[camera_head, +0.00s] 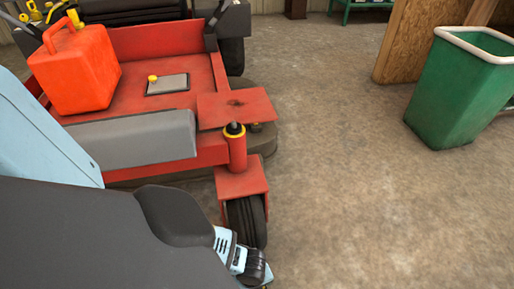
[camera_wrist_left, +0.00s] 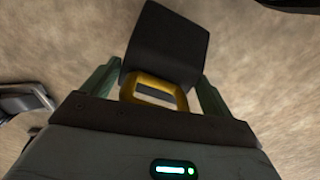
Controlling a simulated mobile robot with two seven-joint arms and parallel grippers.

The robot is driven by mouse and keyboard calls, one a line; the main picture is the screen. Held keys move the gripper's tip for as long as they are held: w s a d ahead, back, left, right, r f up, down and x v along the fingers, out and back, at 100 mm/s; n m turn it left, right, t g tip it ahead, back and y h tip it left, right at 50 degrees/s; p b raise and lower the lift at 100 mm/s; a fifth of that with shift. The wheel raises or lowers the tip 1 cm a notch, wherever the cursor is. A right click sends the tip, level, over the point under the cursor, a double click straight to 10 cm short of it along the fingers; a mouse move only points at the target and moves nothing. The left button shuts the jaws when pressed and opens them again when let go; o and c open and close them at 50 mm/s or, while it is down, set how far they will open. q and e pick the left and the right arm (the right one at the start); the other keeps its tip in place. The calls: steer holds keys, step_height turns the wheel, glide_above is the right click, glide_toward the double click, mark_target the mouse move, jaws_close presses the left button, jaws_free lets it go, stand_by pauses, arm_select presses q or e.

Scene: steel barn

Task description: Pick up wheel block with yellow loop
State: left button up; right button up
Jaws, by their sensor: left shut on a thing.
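The wheel block (camera_wrist_left: 166,42) is a dark wedge with a yellow loop (camera_wrist_left: 178,84) at its near end, in the left wrist view. My left gripper (camera_wrist_left: 158,76) has its greenish fingers on either side of the block's loop end and is shut on it. Ground shows around the block; I cannot tell how high it is held. In the head view my left arm reaches down to the bottom edge beside the mower's front wheel, and the block is hidden there. My right gripper is not in view.
A red mower (camera_head: 150,110) stands at the left, its front caster wheel (camera_head: 245,220) close to my left wrist. A red fuel can (camera_head: 75,68) sits on it. A green bin (camera_head: 458,95) stands at the right. The concrete floor (camera_head: 350,180) between is clear.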

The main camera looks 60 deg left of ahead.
arm_select(q)
steer(key=s+d+r+p, duration=0.1)
steer(key=s+p, duration=0.3)
steer(key=s, duration=0.9)
steer(key=shift+d+r, duration=0.15)
steer(key=shift+d, duration=0.35)
steer(key=shift+s, duration=0.1)
